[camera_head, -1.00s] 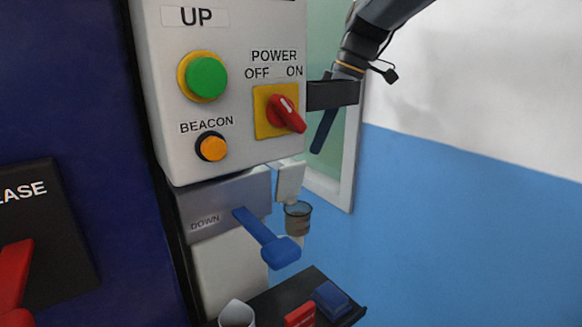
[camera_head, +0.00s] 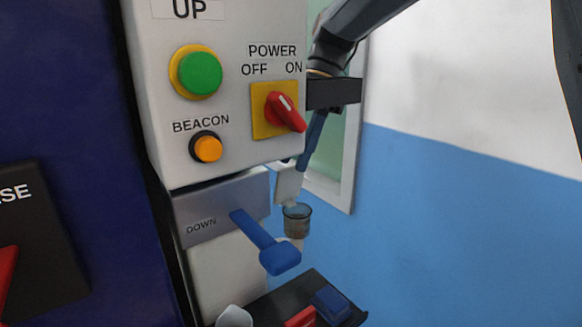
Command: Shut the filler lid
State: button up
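The filler lid (camera_head: 289,184) is a pale flap standing up, open, above the rear of the filler cup. The filler cup (camera_head: 297,221) is a small see-through pot with brownish content, just right of the grey DOWN panel. My gripper (camera_head: 303,164) reaches down from the upper right, its slim dark blue finger tip at the upper right of the lid. I cannot tell whether it touches the lid. Only one finger shows clearly, so its opening is unclear. Nothing is visibly held.
The control box (camera_head: 220,90) carries a green UP button, an orange BEACON button and a red POWER switch (camera_head: 286,111) close to my gripper. A blue DOWN lever (camera_head: 266,243) sticks out left of the cup. A black shelf (camera_head: 268,308) lies below. Space at right is open.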

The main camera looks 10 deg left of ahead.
aim_at(291, 167)
jog(key=shift+x, duration=1.9)
jog(key=shift+w, duration=0.1)
grip_shut()
jog(key=shift+d+f, duration=0.1)
jog(key=shift+d, duration=0.05)
